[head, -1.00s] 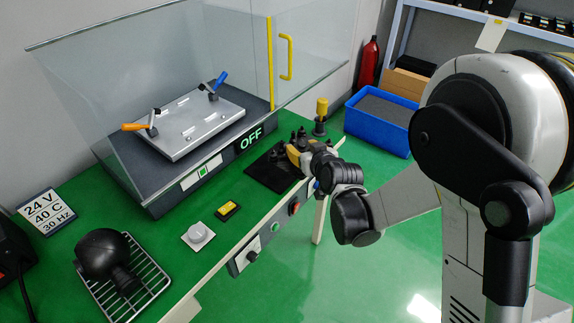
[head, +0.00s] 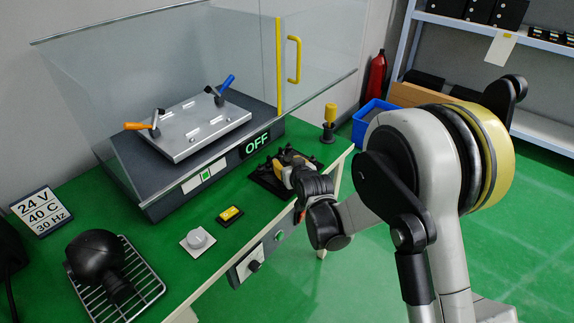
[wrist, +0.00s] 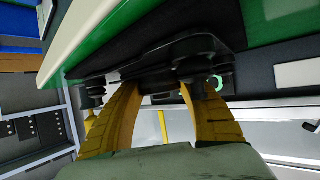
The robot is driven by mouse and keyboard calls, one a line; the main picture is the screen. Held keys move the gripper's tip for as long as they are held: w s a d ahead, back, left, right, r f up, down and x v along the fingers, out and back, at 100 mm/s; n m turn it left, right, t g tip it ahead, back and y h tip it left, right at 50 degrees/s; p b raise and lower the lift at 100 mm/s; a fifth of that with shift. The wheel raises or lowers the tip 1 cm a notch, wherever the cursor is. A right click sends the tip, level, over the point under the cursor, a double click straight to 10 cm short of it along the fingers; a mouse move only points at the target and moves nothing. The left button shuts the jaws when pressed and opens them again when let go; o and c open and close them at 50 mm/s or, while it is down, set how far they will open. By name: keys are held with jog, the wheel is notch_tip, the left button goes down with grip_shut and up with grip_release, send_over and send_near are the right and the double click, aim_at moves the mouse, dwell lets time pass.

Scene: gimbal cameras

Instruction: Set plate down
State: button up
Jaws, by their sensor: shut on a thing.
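A black plate (head: 262,181) with several dark knobs is at the front right of the green bench, beside the platform marked OFF. My gripper (head: 288,161) is shut on it from the right. In the wrist view, my gripper's yellow fingers (wrist: 160,87) reach to the plate's dark edge (wrist: 135,55), with a black knob by each finger. The plate looks low over the bench top or on it; I cannot tell if it touches. Its right part is hidden by my gripper.
A glass hood covers the platform (head: 130,163), where a silver plate (head: 200,125) sits between orange and blue levers. A yellow-topped post (head: 330,115) stands behind my gripper. A yellow button (head: 230,214), a white knob (head: 198,239) and a wire rack (head: 148,289) are to the left.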

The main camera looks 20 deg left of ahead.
jog(key=o, duration=1.3)
jog(key=shift+f, duration=0.15)
jog(key=shift+o, duration=0.2)
